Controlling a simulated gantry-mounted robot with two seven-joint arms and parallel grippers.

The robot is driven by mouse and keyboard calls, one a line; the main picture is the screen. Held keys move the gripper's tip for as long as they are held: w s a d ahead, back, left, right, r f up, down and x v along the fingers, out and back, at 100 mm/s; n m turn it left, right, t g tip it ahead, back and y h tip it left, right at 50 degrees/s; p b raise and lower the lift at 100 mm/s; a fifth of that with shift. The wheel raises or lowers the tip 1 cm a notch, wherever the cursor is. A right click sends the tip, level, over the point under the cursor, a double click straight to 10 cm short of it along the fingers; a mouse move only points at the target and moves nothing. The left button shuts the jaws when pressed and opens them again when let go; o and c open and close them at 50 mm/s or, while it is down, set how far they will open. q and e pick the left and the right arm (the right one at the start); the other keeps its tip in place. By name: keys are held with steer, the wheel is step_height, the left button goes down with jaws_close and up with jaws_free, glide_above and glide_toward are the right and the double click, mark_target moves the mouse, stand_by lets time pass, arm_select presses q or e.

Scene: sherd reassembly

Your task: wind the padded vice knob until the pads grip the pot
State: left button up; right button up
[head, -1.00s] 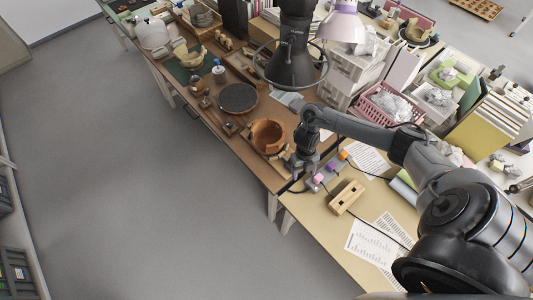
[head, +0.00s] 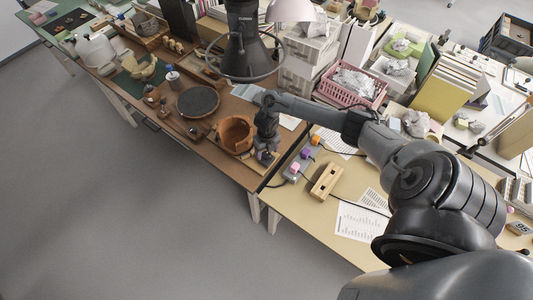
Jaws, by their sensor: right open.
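The orange-brown pot (head: 235,134) stands on the wooden bench near its right-hand end, its open top facing up. My right arm comes in from the right, and my right gripper (head: 266,158) points down just right of the pot, close to its rim. The gripper is open; its fingertips are small and dark here. The vice's knob and pads cannot be made out, and my gripper and wrist cover that side of the pot. I cannot tell whether the fingers touch the knob. My left gripper is not in view.
A dark round turntable (head: 198,102) lies left of the pot. A wooden block with holes (head: 326,181) and printed sheets (head: 358,222) lie on the pale table to the right. A pink basket (head: 352,84) stands behind my arm.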

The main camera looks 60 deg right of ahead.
steer(key=shift+f, duration=0.85)
steer(key=c, duration=1.1)
steer(key=shift+o, duration=0.2)
